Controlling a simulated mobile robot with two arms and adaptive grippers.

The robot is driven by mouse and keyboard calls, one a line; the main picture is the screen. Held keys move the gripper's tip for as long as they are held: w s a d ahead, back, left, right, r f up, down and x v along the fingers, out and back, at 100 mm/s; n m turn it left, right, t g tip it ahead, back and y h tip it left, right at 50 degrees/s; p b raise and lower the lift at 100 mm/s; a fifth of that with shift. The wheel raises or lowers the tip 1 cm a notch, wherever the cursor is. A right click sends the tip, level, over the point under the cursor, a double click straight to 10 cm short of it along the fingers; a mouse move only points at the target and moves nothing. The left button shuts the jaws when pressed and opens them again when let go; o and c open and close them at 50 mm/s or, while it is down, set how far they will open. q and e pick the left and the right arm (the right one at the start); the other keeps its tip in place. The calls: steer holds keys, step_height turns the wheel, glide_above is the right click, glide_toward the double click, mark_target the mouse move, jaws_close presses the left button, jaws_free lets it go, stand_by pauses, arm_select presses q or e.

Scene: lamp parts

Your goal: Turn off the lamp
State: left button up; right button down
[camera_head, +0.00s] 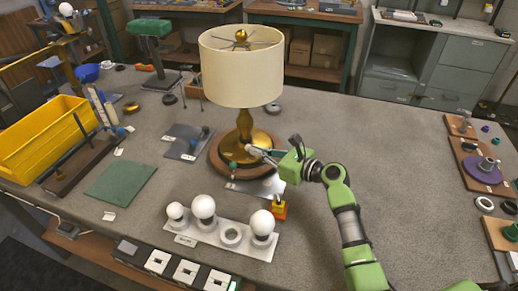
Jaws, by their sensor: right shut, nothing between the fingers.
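The lamp (242,68) stands upright at the middle of the table, with a cream drum shade, a gold stem and a gold base on a round brown plinth (215,160). A small green knob (233,166) shows at the front left of the base. My right gripper (252,150) is shut and empty at the front right of the base, close to it; I cannot tell whether it touches. Whether the lamp is lit is not clear. My left gripper is out of view.
A white tray (185,240) with white bulbs stands in front of the lamp, with a small yellow and red block (279,209) beside it. A yellow bin (45,140) is at the left, and a green mat (120,184) lies nearby.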

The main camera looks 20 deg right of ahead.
mark_target(234, 159)
steer(key=shift+s+a+r+m+t+h+p, duration=0.1)
steer(key=shift+a+m+t+h+p, duration=0.25)
steer(key=shift+p, duration=0.6)
steer(key=shift+s+a+r+m+t+h+p, duration=0.15)
steer(key=shift+a+m+h+p, duration=0.15)
steer(key=shift+m+h+p, duration=0.45)
steer(key=a+h+p, duration=0.1)
steer(key=p, duration=0.2)
steer(key=shift+w+r+m+t, duration=0.1)
steer(key=shift+m+t, duration=0.2)
steer(key=shift+t, duration=0.1)
steer(key=shift+w+a+p, duration=0.1)
steer(key=shift+a+p, duration=0.65)
steer(key=shift+w+a+f+p, duration=0.1)
steer(key=shift+w+a+p, duration=0.15)
steer(key=shift+a, duration=0.15)
steer(key=shift+w+a+f+p, duration=0.1)
steer(key=shift+a+p, duration=0.1)
steer(key=shift+a, duration=0.2)
steer(key=shift+w+a+p, duration=0.3)
steer(key=shift+w+a, duration=0.05)
steer(key=shift+a, duration=0.25)
steer(key=shift+w+a+f, duration=0.15)
steer(key=shift+w+a, duration=0.05)
steer(key=shift+a, duration=0.05)
steer(key=shift+s+d, duration=0.1)
steer(key=shift+d, duration=0.05)
